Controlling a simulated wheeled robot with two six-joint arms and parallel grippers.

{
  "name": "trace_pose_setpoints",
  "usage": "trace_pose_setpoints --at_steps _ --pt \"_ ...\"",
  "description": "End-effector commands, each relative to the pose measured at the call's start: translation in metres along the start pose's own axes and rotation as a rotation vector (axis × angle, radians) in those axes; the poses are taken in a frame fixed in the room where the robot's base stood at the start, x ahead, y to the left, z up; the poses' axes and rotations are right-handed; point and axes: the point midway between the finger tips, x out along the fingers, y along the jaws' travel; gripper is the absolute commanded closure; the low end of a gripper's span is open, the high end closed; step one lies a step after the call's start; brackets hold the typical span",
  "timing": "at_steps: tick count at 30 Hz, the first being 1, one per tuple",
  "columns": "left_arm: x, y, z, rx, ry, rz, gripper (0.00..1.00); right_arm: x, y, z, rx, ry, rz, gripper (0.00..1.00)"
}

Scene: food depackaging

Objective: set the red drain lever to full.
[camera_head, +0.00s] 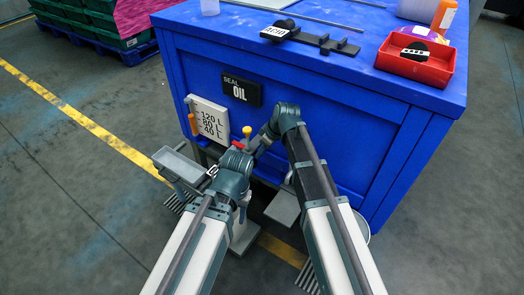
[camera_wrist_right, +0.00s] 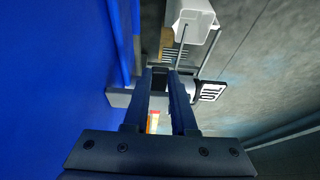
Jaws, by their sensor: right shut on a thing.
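The red drain lever (camera_head: 238,145) shows as a small red piece at the front of the blue cabinet, below the OIL sign and right of the level panel. My right gripper (camera_head: 257,147) reaches it from the right and is shut on it. In the right wrist view the two dark fingers (camera_wrist_right: 166,100) stand close together, with a small red and orange piece (camera_wrist_right: 153,120) between them. My left arm is bent low in front of the cabinet. Its wrist hides its fingers, so I cannot tell their state. The lever's exact angle is hidden.
The level panel (camera_head: 208,118) reads 120 L, 80 L and 40 L, with an orange handle (camera_head: 193,124) at its left. A yellow knob (camera_head: 247,130) is near my right gripper. A grey tray (camera_head: 180,165) stands left. A red bin (camera_head: 415,65) sits on top.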

Motion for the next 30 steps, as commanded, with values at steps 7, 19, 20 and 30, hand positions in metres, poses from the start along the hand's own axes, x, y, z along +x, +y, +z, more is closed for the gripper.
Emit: trace_pose_setpoints --at_steps 7,19,20,30 --pt "0.0 0.0 0.0 0.0 0.0 0.0 0.5 0.0 0.0 0.0 0.0 -0.001 0.0 1.0" --pt "0.0 0.0 0.0 0.0 0.0 0.0 0.5 0.0 -0.017 0.0 0.12 -0.002 0.05 1.0" --pt "0.0 0.0 0.0 0.0 0.0 0.0 0.5 0.0 -0.017 0.0 0.123 -0.001 0.051 1.0" --pt "0.0 0.0 0.0 0.0 0.0 0.0 0.5 0.0 -0.016 -0.001 0.123 -0.001 0.05 0.56"
